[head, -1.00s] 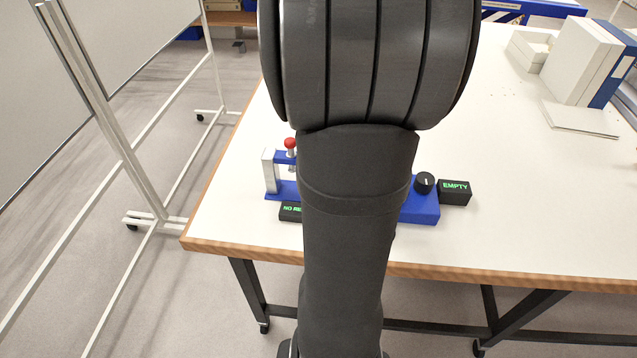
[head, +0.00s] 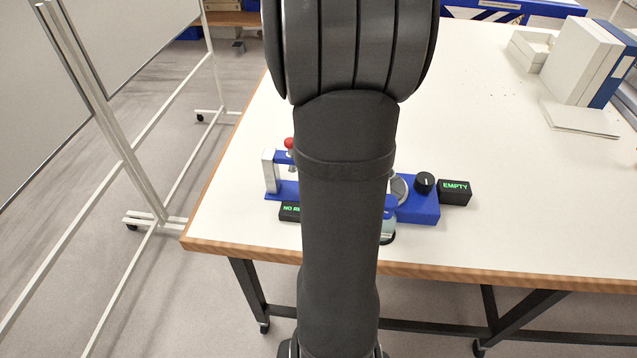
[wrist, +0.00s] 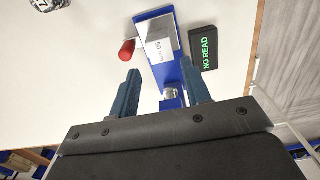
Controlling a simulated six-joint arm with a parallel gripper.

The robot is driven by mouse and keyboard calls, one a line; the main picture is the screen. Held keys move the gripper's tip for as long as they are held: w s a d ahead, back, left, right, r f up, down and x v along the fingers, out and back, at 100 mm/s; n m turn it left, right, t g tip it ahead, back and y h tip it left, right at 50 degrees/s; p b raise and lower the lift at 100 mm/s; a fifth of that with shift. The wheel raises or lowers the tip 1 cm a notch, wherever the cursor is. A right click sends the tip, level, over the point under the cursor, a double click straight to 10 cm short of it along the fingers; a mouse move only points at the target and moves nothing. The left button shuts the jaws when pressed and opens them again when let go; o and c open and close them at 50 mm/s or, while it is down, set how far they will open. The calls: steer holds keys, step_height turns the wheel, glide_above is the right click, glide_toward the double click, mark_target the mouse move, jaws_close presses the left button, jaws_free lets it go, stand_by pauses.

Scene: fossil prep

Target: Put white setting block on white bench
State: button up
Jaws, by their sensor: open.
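A pale block-shaped piece with small print (wrist: 160,38) stands at one end of the blue device in the wrist view. It looks like the upright pale piece (head: 270,171) at the device's left end in the head view. I cannot tell whether this is the white setting block; no other clear candidate shows. The white bench (head: 500,130) is the wood-edged table top under the device. My gripper (wrist: 160,66) is open, its two blue-grey fingers apart over the blue device, with nothing visibly held. In the head view my arm hides the gripper and the device's middle.
White boxes (head: 580,60) stand at back right. The bench's centre right is clear.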

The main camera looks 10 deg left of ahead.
step_height(320, 180, down, 8)
steer(key=shift+r, duration=0.1)
steer(key=c, duration=0.9)
steer(key=shift+c, duration=0.2)
